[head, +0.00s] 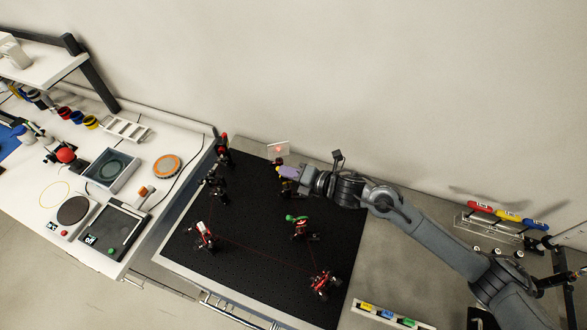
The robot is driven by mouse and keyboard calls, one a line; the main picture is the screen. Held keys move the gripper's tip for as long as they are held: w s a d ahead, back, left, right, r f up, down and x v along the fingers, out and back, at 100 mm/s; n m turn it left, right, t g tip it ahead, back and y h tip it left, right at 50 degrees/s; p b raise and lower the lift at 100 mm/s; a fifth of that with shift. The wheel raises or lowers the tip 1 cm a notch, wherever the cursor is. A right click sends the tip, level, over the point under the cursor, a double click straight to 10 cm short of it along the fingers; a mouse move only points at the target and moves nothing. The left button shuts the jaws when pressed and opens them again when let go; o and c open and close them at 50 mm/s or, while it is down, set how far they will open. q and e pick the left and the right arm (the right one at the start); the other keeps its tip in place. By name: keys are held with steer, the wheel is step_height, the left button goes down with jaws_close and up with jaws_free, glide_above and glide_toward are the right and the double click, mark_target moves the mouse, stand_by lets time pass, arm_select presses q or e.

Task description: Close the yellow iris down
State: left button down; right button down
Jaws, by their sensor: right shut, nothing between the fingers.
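My right gripper (285,172) is shut with nothing between its fingers, above the far right part of the black breadboard (255,260). A small dark mount with a bit of yellow (285,188) stands right at the fingertips, partly hidden by them. It appears to be the yellow iris. I cannot tell whether the fingers touch it or how far its aperture is open. My left gripper is not in view.
A green-topped mount (298,222), a red-and-white mount (205,236) and a red mount (322,283) stand on the breadboard, joined by a thin red beam. A pale card (278,149) with a red spot stands behind. A rack of coloured handles (495,222) is at right.

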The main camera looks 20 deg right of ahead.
stand_by(0.3)
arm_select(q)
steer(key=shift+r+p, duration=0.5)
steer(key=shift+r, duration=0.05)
arm_select(e)
steer(key=shift+r, duration=0.8)
